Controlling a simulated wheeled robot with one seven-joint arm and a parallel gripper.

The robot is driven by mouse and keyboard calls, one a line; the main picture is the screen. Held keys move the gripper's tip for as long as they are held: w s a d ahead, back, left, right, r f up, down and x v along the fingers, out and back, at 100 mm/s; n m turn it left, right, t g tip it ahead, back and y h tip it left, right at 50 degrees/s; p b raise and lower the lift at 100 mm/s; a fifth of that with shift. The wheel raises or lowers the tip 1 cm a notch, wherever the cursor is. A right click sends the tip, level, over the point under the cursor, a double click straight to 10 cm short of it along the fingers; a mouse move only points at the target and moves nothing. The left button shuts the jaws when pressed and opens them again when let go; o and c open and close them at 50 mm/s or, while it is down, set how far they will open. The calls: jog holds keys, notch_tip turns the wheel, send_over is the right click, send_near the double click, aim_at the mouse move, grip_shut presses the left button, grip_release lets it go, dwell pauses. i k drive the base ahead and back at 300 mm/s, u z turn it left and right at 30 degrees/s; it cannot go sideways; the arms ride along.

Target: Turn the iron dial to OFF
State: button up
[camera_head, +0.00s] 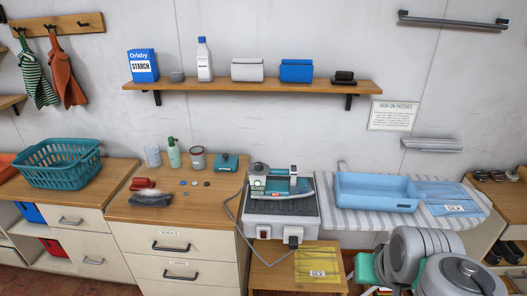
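A teal and white iron (281,186) sits on the dark ribbed top of a white boxy station (282,224) in the middle of the view. A grey rounded part (258,169) stands at the iron's back left; I cannot tell whether it is the dial. The dial's marking and setting are too small to read. The station's front has a small reddish switch or light (264,232) and a white plug-like part (293,236). My large grey arm links fill the lower right, apart from the iron. My gripper's fingers do not show.
A grey cord loops down left of the station. A blue tub (376,192) stands on the striped board to the right, beside folded blue cloth (452,200). A yellow packet (317,262) lies on the low wooden surface in front. A wall shelf (250,86) holds several items above.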

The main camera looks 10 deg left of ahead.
aim_at(258, 167)
jog(key=i, duration=1.75)
jog(key=u, duration=3.4)
jog(key=i, duration=0.5)
